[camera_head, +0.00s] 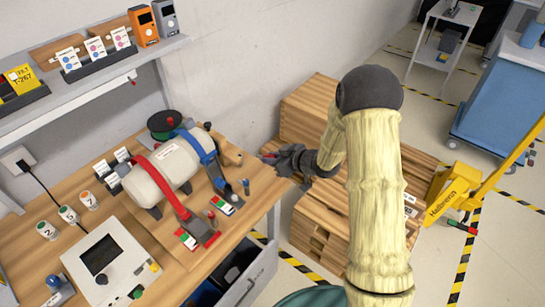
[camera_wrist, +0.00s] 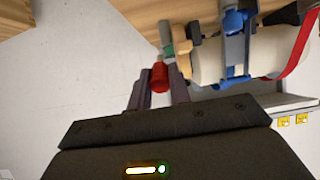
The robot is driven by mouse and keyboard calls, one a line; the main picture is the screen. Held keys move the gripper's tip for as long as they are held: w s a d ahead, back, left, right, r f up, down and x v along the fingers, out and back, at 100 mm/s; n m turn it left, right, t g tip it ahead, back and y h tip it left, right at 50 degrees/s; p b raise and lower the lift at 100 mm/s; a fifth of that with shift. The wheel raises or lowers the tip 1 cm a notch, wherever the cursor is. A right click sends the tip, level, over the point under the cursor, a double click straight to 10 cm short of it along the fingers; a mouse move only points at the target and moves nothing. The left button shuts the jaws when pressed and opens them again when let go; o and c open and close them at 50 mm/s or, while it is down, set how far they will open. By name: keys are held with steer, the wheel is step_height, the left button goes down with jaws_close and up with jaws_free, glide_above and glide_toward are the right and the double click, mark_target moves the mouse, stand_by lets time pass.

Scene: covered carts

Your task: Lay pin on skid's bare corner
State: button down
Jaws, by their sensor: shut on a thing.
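My gripper (camera_head: 281,157) is shut on a small pin (camera_head: 268,155), which has a red end. In the wrist view the red part of the pin (camera_wrist: 160,72) sits between the two dark fingertips (camera_wrist: 158,85); a grey-green piece shows just beyond it, and I cannot tell whether it belongs to the pin. In the head view my gripper is in the air between the workbench's right edge and the wooden stack. The skid looks to be this wooden stack (camera_head: 314,228), right of the bench. My arm hides much of its top, and I cannot make out the bare corner.
The workbench (camera_head: 145,231) carries a white cylinder (camera_head: 165,170) with red and blue clamps, standing pegs and a control box (camera_head: 107,262). An open drawer (camera_head: 252,274) juts out below. A yellow pallet truck (camera_head: 456,190) stands at the right. A blue cart (camera_head: 497,103) is behind it.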

mark_target(272, 181)
steer(key=shift+a+f+b, duration=0.1)
steer(key=shift+f+b, duration=2.65)
steer(key=shift+f, duration=0.55)
steer(key=shift+f+b, duration=0.35)
steer(key=shift+f, duration=0.2)
steer(key=c, duration=1.2)
jaws_free()
steer(key=shift+r, duration=0.1)
steer(key=b+v, duration=0.1)
steer(key=v, duration=1.6)
steer(key=shift+d, duration=0.25)
